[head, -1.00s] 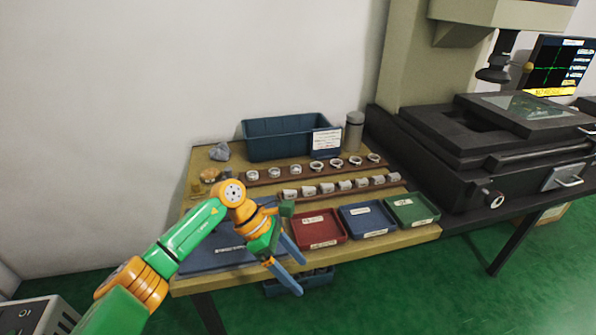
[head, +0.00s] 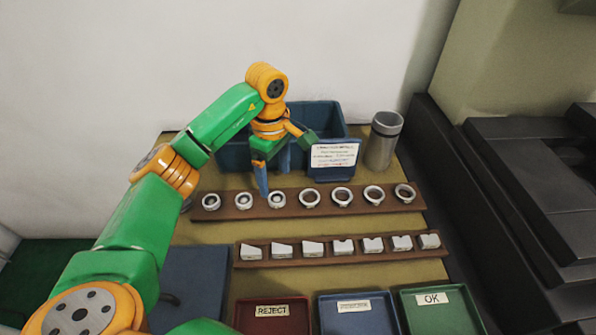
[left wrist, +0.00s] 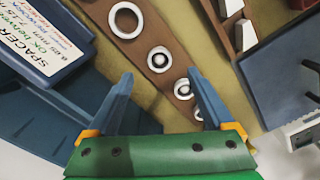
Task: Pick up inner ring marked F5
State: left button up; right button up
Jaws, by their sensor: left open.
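A row of white rings stands along the brown back rack (head: 225,213). The left ring (head: 211,202), second ring (head: 243,201) and third ring (head: 276,199) are small with a grey core; the others, like the fourth ring (head: 309,198), are wider and hollow. No F5 mark is legible on any ring. My left gripper (head: 273,182) is open and empty, pointing down just behind the second and third rings. In the left wrist view the third ring (left wrist: 159,59) appears between the fingertips (left wrist: 160,79), with the second ring (left wrist: 183,88) beside the right finger. My right gripper is not visible.
A blue bin (head: 233,155) with a white sign (head: 335,156) stands behind the rack, beside a steel canister (head: 383,140). A front rack (head: 285,262) holds several white blocks. Red (head: 272,325), blue (head: 358,325) and green (head: 440,318) trays lie in front.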

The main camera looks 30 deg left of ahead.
aim_at(276, 199)
pick_arm(q)
jog(key=shift+w+f, duration=0.2)
jog(key=shift+f, duration=0.05)
notch_tip(276, 199, down, 6)
jog(key=shift+s+a+f+p, duration=0.1)
jog(key=shift+s+p, duration=0.05)
jog(key=shift+p, duration=0.15)
jog(key=shift+s, duration=0.1)
jog(key=shift+c, duration=1.3)
grip_shut()
